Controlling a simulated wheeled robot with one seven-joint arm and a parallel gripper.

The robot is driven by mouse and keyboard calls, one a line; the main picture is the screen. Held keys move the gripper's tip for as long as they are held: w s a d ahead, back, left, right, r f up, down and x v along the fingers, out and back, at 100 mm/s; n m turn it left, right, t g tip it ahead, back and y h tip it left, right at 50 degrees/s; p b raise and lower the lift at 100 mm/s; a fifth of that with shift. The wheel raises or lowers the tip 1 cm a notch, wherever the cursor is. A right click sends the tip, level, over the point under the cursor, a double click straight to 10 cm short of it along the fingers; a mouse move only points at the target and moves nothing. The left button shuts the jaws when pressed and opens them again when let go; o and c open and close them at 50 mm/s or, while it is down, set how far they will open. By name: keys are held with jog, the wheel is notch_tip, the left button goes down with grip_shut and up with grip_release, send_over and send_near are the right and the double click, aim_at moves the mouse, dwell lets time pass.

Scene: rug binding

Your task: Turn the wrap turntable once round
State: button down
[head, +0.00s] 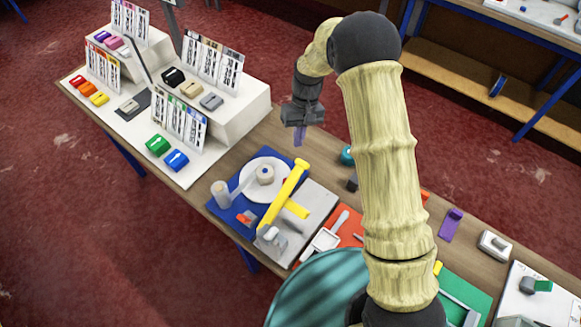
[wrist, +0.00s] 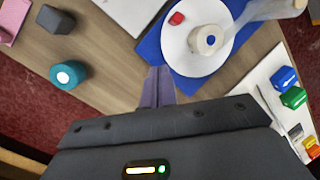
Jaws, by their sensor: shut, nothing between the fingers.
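The wrap turntable (head: 252,189) is a white round disc on a blue mat (head: 222,205) near the middle of the bench. A beige roll or spool with a hole stands on the disc. In the wrist view the turntable (wrist: 180,50) is at the top, with the roll (wrist: 207,40) and a small red piece (wrist: 177,18) on it. My gripper (head: 299,138) hangs over the bench behind and to the right of the turntable in the head view. Its purple fingers (wrist: 157,85) are together and empty, apart from the disc.
A clear wrap roll (head: 221,193) stands beside the disc. A yellow tool (head: 287,192) lies across a grey plate. A teal roll (wrist: 67,75) and a dark block (wrist: 55,19) lie left in the wrist view. White display steps (head: 228,115) hold coloured blocks and cards.

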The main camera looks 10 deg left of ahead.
jog(key=n, duration=0.9)
jog(key=w+n+p, duration=0.1)
jog(key=n, duration=0.8)
jog(key=w+n+g, duration=0.1)
jog(key=n, duration=0.8)
jog(key=shift+d+r, duration=0.15)
jog(key=shift+d, duration=0.1)
jog(key=shift+s, duration=0.1)
jog(key=p+x, duration=0.2)
jog(key=x, duration=0.3)
jog(key=p+x, duration=0.2)
jog(key=x, duration=0.3)
jog(key=shift+s+a+p, duration=0.1)
jog(key=shift+a+p, duration=0.1)
jog(key=shift+p, duration=0.2)
jog(key=s+p, duration=0.1)
jog(key=s+a+p, duration=0.1)
jog(key=s, duration=0.1)
jog(key=shift+r, duration=0.15)
jog(key=shift+s+f, duration=0.2)
jog(key=shift+d+y, duration=0.1)
jog(key=shift+y, duration=0.2)
